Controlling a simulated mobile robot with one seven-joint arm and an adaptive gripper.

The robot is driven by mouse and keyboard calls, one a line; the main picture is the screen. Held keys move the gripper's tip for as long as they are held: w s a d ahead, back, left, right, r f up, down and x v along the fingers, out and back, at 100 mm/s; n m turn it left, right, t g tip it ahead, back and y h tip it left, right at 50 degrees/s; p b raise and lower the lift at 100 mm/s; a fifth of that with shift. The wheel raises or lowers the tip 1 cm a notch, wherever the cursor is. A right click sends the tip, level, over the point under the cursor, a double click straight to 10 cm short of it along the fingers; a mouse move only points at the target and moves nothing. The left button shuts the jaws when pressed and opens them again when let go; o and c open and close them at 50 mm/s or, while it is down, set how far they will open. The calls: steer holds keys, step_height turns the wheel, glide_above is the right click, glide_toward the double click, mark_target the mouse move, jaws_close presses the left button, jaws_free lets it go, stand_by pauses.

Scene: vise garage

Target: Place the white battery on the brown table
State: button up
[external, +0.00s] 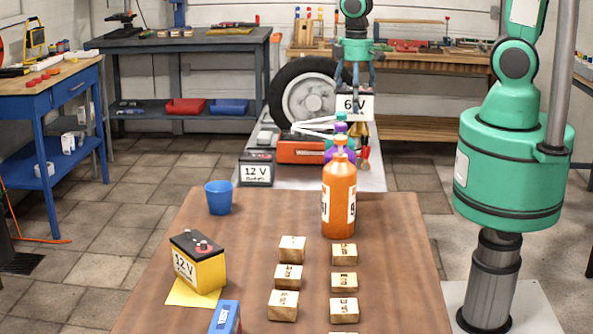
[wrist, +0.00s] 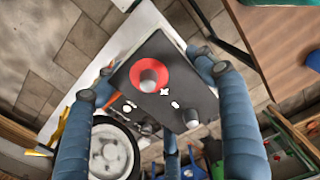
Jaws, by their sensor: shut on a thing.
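The white battery (external: 354,107), marked 6 V, hangs in my gripper (external: 355,86) above the white table behind the brown table. In the wrist view, its dark top (wrist: 170,82), with a red ring around one terminal, lies between the blue fingers of my gripper (wrist: 155,76). The fingers are shut on its sides. The brown table (external: 235,245) is in the foreground of the external view, nearer the camera than the held battery. Bottles partly cover the view just below the battery.
On the brown table stand a blue cup (external: 219,197), a yellow 12 V battery (external: 205,272), an orange bottle (external: 338,200) and several wooden blocks (external: 292,249). A dark 12 V battery (external: 257,170), an orange-red box (external: 300,150) and a wheel (external: 306,97) are behind.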

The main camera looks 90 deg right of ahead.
steer(key=w+a+r, duration=0.1)
steer(key=w+a, duration=0.8)
steer(key=w, duration=0.3)
glide_above(236, 232)
steer(key=shift+f+p, duration=0.3)
steer(key=shift+f, duration=2.65)
steer(key=shift+f, duration=0.15)
steer(key=shift+f+b, duration=0.4)
steer(key=shift+f, duration=2.6)
steer(key=shift+f, duration=1.9)
